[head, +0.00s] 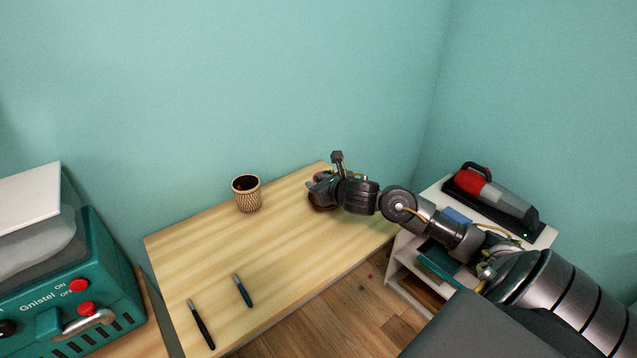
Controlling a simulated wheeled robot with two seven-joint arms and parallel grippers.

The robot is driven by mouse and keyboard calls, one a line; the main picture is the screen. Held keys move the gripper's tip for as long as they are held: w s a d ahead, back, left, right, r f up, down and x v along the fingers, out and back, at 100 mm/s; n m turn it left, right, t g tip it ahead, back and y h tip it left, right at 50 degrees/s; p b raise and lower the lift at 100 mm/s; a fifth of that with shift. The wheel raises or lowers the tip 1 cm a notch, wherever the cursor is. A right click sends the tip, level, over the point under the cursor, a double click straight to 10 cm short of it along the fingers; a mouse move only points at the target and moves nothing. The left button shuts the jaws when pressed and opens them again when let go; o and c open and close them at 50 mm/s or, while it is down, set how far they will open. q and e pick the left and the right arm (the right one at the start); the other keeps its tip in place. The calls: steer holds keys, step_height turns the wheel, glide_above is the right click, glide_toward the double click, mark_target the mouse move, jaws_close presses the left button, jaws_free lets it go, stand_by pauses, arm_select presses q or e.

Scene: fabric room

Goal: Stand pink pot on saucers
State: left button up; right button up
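No pot that is clearly pink shows in the head view. A tan pot with a woven pattern and a dark inside (247,194) stands upright near the table's back edge, left of my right gripper. My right gripper (317,187) is at the right part of the table, over a dark brown round thing (320,203) that may be a saucer or pot. The gripper and wrist cover most of it, so I cannot tell whether they touch. Whether the fingers are open or shut is not clear. My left gripper is out of view.
The wooden table (270,250) has a black-handled tool (201,325) and a blue-handled tool (242,290) at the front left. Its middle is clear. A teal machine (75,290) stands left. A white shelf (410,260) with a red-grey handheld device (490,195) stands right.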

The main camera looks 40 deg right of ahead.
steer(key=v, duration=1.2)
steer(key=shift+a, duration=0.1)
stand_by(0.4)
